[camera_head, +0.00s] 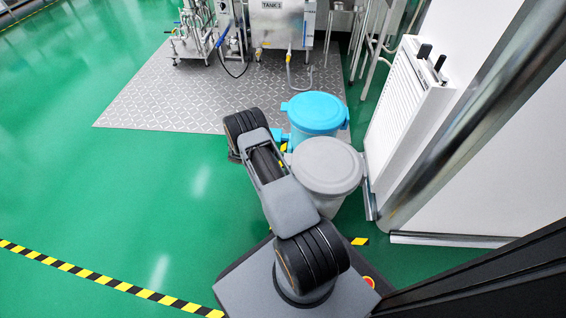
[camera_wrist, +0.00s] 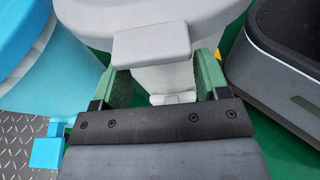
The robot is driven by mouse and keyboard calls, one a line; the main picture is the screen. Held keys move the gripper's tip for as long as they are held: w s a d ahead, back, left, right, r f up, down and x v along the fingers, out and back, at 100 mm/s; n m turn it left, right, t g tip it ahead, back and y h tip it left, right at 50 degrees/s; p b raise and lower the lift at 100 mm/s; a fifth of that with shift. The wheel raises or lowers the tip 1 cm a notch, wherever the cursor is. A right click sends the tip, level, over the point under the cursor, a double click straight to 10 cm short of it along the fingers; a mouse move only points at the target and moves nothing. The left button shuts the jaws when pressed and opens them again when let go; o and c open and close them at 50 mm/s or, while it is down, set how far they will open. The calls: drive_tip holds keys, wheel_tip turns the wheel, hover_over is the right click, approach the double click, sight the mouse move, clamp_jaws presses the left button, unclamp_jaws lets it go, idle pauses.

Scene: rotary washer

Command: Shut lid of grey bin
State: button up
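The grey bin (camera_head: 333,205) stands beside my arm in the head view, its round grey lid (camera_head: 325,164) lying over the top. I see no clear gap under the lid, but cannot tell whether it is fully seated. In the wrist view the lid's front tab (camera_wrist: 151,42) juts toward my gripper (camera_wrist: 163,75), above the grey bin body (camera_wrist: 180,76). My gripper's green-padded fingers are apart, one on each side below the tab, with nothing visibly clamped. Whether a finger touches the bin is unclear. The gripper is hidden behind my arm in the head view.
A blue bin (camera_head: 315,112) with a blue lid stands close behind the grey bin. A white cabinet (camera_head: 409,110) and wall are close on the right. Steel tank equipment (camera_head: 282,25) stands at the back. Green floor (camera_head: 150,190) on the left is clear.

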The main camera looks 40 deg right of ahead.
drive_tip(key=o, duration=0.4)
drive_tip(key=p+v, duration=0.2)
drive_tip(key=v, duration=1.2)
drive_tip(key=shift+d, duration=0.1)
